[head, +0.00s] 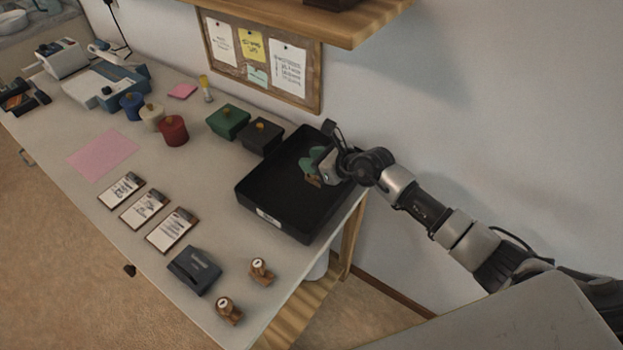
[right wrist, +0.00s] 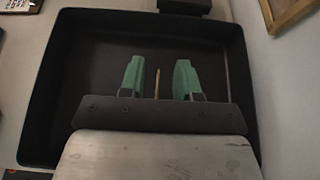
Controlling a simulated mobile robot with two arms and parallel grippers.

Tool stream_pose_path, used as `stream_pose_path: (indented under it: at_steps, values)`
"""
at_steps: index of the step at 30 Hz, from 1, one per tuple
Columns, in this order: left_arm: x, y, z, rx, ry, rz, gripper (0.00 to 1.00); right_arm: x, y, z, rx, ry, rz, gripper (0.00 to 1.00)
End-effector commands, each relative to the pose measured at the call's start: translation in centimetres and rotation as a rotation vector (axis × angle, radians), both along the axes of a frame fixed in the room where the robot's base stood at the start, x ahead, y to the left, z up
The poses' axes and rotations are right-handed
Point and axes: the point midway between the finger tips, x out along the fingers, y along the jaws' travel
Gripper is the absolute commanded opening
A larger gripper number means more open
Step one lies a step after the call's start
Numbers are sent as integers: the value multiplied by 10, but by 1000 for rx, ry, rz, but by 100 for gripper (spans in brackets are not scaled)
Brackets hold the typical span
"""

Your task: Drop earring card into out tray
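The out tray is a black, open-topped tray (head: 262,196) with a white label on its front, at the right end of the table. It fills much of the right wrist view (right wrist: 45,125). My right gripper (head: 312,166) is inside or just over the tray. Its green fingers (right wrist: 159,78) stand apart. The earring card (right wrist: 157,84) shows as a thin tan edge between them, with a gap on both sides; in the head view it is a small brown patch (head: 313,182) by the fingertips. I cannot tell whether it touches the tray floor. My left gripper is out of view.
A dark lidded box (head: 262,135) and a green one (head: 228,121) stand just behind the tray. Several labelled cards (head: 172,230), an ink pad (head: 194,270) and two stamps (head: 261,270) lie in front. A wall (head: 440,130) is close on the right.

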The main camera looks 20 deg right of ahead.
Motion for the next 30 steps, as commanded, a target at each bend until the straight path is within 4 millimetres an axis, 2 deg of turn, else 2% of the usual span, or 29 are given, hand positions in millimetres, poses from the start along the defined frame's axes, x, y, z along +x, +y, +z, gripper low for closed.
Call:
stream_pose_path:
  at_steps: [8,21,30]
  values:
    - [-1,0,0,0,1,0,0,-9,-8,5,-1,0,-2,32]
    - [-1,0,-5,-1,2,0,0,-66,-52,38,-3,2,0,32]
    - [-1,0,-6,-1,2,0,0,-77,-60,47,-1,1,0,32]
